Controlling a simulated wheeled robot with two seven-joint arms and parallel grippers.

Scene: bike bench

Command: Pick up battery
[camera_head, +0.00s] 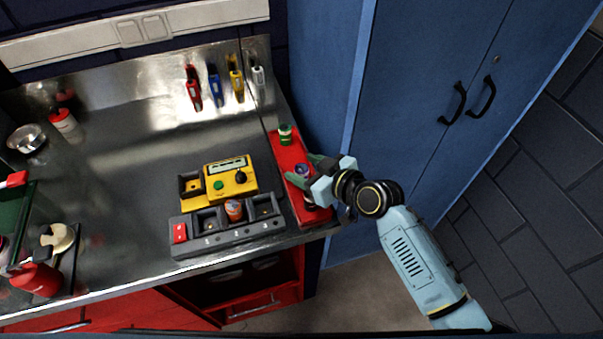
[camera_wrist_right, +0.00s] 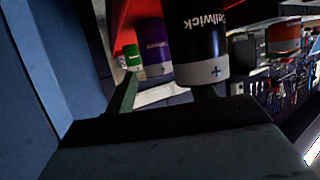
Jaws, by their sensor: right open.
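My right gripper (camera_head: 308,171) is open over the red tray (camera_head: 290,152) at the right end of the bench. A purple battery (camera_head: 303,169) stands on the tray close to the fingers; I cannot tell whether they touch it. The purple battery also shows in the right wrist view (camera_wrist_right: 153,45), which looks upside down. There a black battery with a silver end (camera_wrist_right: 200,45) is closest to the camera. A green battery (camera_head: 285,134) stands at the tray's far end. An orange battery (camera_head: 234,210) sits in the grey charger (camera_head: 190,247). My left gripper is out of view.
A yellow tester (camera_head: 240,181) with a dial stands behind the charger. Red, blue, yellow and white tools (camera_head: 214,87) line the back. A blue cabinet (camera_head: 400,90) rises right of the bench. Open metal bench top (camera_head: 120,180) lies to the left.

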